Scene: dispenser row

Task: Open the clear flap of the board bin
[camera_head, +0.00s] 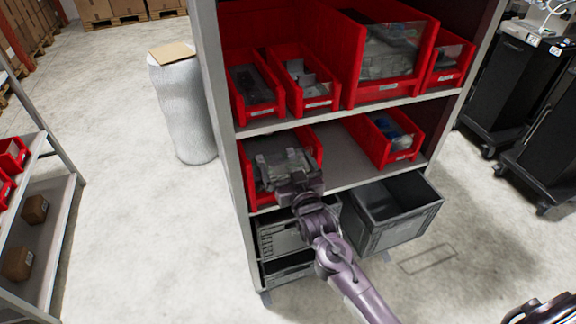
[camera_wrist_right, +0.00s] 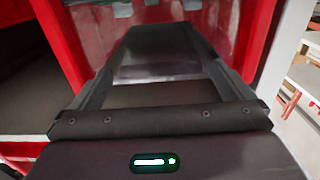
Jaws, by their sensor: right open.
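A red bin (camera_head: 313,142) stands at the left end of the lower shelf, with dark grey contents and a greyish see-through front. Which bin holds boards cannot be read. My right gripper (camera_head: 282,168) is open at the front of this bin and hides part of it. In the right wrist view, its two dark fingers (camera_wrist_right: 155,75) reach between red bin walls (camera_wrist_right: 60,45). A dark smooth panel (camera_wrist_right: 155,45) shows between them; whether they touch it is unclear.
The upper shelf holds several red bins, including a large one with a clear front (camera_head: 390,52). Another red bin (camera_head: 404,152) stands at the lower shelf's right, with bare shelf (camera_head: 345,158) between. Grey crates (camera_head: 400,232) sit below. A shelf post (camera_head: 222,110) stands close at left.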

